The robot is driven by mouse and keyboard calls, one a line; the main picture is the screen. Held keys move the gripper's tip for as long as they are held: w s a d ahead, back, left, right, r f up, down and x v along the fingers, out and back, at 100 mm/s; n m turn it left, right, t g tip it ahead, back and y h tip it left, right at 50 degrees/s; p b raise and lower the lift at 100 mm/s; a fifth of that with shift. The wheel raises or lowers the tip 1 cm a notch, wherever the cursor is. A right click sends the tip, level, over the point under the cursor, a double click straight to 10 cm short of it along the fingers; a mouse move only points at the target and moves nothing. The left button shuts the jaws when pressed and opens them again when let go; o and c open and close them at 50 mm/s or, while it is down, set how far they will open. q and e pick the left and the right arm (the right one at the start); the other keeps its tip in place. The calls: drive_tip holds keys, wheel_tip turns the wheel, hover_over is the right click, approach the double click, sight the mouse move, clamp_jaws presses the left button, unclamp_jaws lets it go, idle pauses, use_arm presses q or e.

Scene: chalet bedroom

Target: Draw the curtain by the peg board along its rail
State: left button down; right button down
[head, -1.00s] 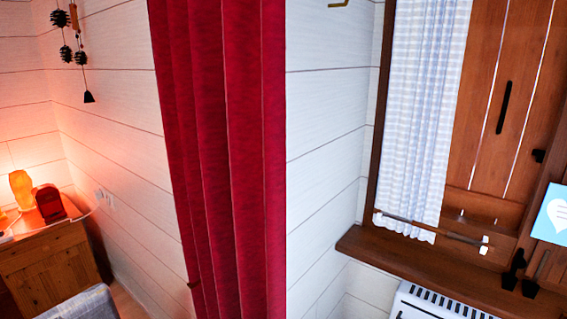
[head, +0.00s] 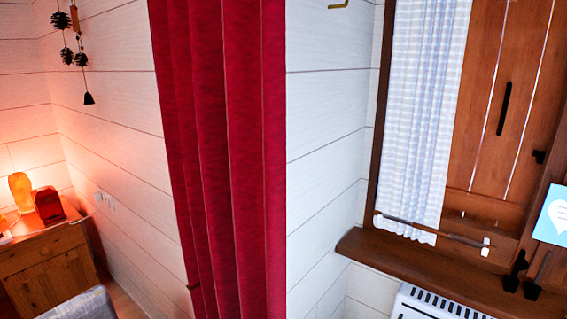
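A dark red curtain (head: 222,160) hangs in folds through the middle of the head view, from the top edge to the bottom edge. Its rail is above the picture and hidden. A second, pale blue and white curtain (head: 418,120) hangs at the window on the right, gathered at the left side of the frame. No peg board can be made out, so I cannot tell from the picture which curtain hangs by it. Neither of my grippers is in view.
A wooden window ledge (head: 400,252) juts out at the right, above a white radiator (head: 440,305). A wooden cabinet (head: 48,275) with a glowing lamp (head: 20,190) stands at the left. A hanging ornament (head: 82,60) is at upper left. White plank wall (head: 325,150) lies bare right of the red curtain.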

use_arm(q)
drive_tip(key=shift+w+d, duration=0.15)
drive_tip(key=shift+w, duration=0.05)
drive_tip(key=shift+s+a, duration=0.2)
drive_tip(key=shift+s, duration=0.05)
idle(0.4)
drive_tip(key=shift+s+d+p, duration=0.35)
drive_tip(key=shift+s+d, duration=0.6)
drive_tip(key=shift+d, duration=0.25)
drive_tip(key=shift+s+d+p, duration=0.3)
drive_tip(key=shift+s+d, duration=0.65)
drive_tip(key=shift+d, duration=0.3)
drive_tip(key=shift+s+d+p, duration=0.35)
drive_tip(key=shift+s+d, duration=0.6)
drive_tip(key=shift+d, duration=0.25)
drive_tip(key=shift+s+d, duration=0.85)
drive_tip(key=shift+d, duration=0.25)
